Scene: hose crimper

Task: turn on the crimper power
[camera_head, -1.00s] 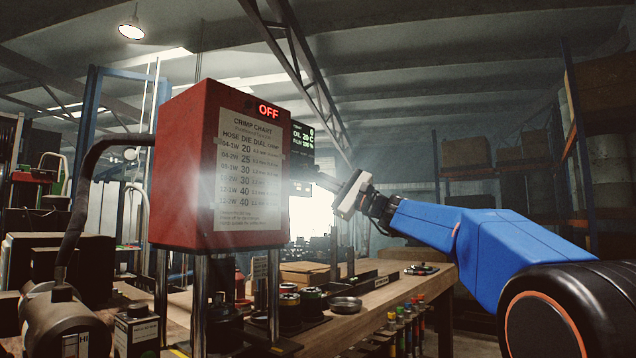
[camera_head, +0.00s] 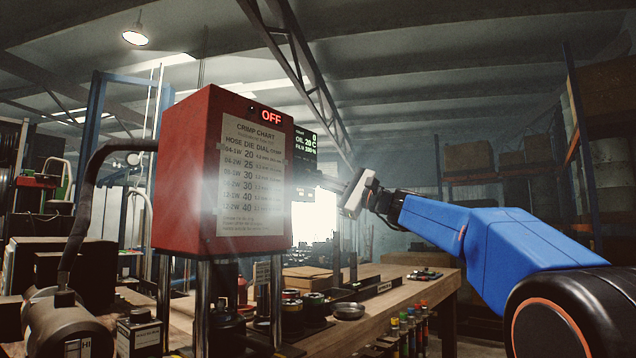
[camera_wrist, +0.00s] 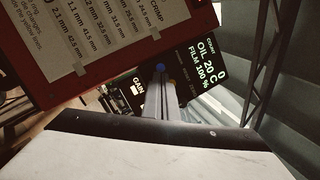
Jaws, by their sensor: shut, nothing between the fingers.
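The red crimper (camera_head: 180,185) stands at left centre on metal posts, with a crimp chart (camera_head: 251,180) on its front and a lit red OFF sign (camera_head: 271,116) at its top. A dark control panel with a display (camera_head: 306,143) is on its right side. It also shows in the wrist view (camera_wrist: 200,70), reading oil 20 C and film 100 %. My gripper (camera_head: 330,183) is shut and empty, its tips at the panel's lower part. In the wrist view the fingers (camera_wrist: 161,85) point at the panel, near a blue round spot (camera_wrist: 160,68). I cannot tell whether they touch.
A wooden workbench (camera_head: 385,298) runs below and behind the crimper, with dies, a small dish (camera_head: 348,311) and several bottles near its edge. A hose and a cylindrical motor (camera_head: 62,325) are at lower left. Shelving with boxes stands at right.

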